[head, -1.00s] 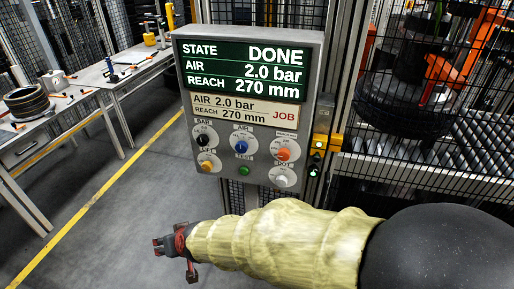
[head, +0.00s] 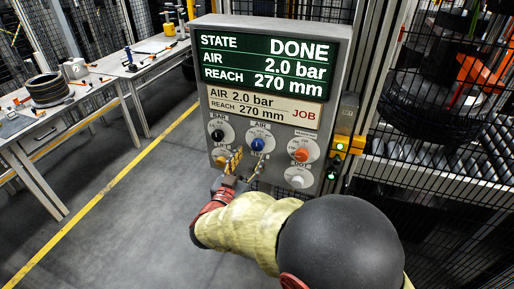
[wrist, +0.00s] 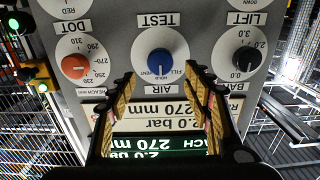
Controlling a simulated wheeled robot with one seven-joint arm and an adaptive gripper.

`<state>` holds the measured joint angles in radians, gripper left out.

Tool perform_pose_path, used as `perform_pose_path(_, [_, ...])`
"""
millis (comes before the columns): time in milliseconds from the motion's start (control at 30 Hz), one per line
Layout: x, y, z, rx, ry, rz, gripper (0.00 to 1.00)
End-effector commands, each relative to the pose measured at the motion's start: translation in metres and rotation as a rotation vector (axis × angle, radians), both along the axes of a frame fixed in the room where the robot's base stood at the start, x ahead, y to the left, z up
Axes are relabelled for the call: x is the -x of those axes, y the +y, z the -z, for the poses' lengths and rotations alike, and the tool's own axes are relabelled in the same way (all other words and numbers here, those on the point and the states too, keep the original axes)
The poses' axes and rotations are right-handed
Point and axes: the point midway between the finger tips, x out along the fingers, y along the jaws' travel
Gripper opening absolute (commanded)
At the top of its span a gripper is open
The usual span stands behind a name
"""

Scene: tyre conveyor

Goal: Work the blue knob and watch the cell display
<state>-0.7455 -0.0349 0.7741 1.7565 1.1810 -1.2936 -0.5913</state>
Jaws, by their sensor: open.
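The cell display (head: 264,66) is lit green on the grey panel in the head view. It reads STATE DONE, AIR 2.0 bar, REACH 270 mm. The blue knob (head: 258,144) sits below it under the AIR label. In the wrist view, the panel is upside down and the blue knob (wrist: 160,63) lies centrally beyond the fingertips; its exact pointer setting is unclear. My gripper (head: 245,164) is open and empty in front of the panel, just below the blue knob. Its fingers (wrist: 162,82) spread to both sides of the knob in the wrist view, and contact is not evident.
A job card (head: 262,106) on the panel reads AIR 2.0 bar, REACH 270 mm. A black knob (head: 217,135), an orange knob (head: 301,154) and a white button (head: 298,178) are close by. Mesh fencing stands right; a workbench (head: 85,93) stands left.

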Motion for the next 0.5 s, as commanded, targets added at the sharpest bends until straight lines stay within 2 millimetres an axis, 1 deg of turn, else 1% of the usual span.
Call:
perform_pose_path(100, [-0.018, -0.008, 0.002, -0.001, 0.0, 0.002, 0.5])
perform_pose_path(300, [-0.045, -0.017, 0.002, -0.001, 0.001, 0.001, 0.5])
perform_pose_path(500, [-0.059, -0.021, 0.001, -0.001, 0.0, -0.002, 0.5])
